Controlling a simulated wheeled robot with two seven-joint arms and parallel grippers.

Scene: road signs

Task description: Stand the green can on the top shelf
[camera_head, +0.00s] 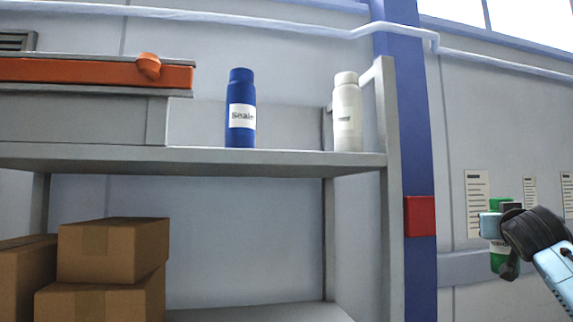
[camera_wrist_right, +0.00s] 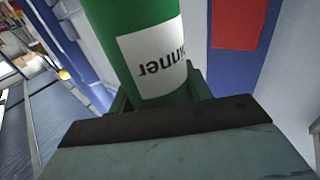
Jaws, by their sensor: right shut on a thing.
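The green can (camera_head: 498,262) is held by my right gripper (camera_head: 500,228) at the right side of the head view, to the right of the shelf and in front of the wall. The can looks upright, and the gripper hides its middle. In the right wrist view the green can (camera_wrist_right: 150,45) fills the top centre, with a white label that reads upside down. The right gripper (camera_wrist_right: 155,100) is shut around it. The top shelf (camera_head: 270,157) is a grey board at the left and centre of the head view. My left gripper is not in view.
A blue bottle (camera_head: 240,108) and a white bottle (camera_head: 347,112) stand on the top shelf. A grey and orange case (camera_head: 90,118) fills its left part. The shelf's right post (camera_head: 391,200) and a blue column (camera_head: 420,150) stand between shelf and can. Cardboard boxes (camera_head: 113,250) sit below.

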